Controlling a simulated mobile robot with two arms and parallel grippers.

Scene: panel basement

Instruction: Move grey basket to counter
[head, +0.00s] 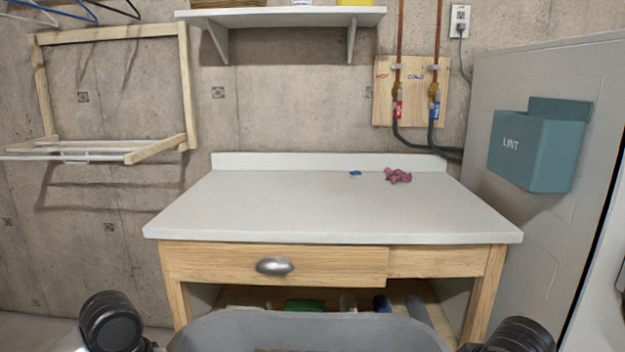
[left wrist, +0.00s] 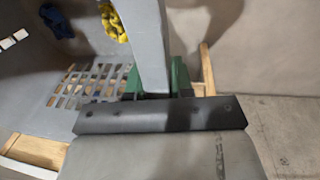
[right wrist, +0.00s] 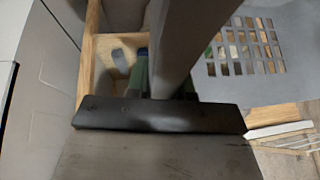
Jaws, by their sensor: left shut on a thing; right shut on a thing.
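The grey basket (head: 310,328) is at the bottom middle of the head view, in front of the counter and below its top. Its far rim shows there; most of it is cut off. My left gripper (left wrist: 158,82) is shut on the basket's wall, with green fingers on either side. The slotted basket floor (left wrist: 75,90) shows beside it, with a dark blue cloth and a yellow item inside. My right gripper (right wrist: 165,78) is shut on the opposite wall. The white counter (head: 320,210) stands against the wall, its top mostly clear.
A crumpled pink cloth (head: 398,175) and a small blue item (head: 355,173) lie at the counter's back right. The wooden drawer (head: 270,265) is under the top. A grey appliance with a teal lint bin (head: 540,150) stands right. A drying rack (head: 110,150) hangs left.

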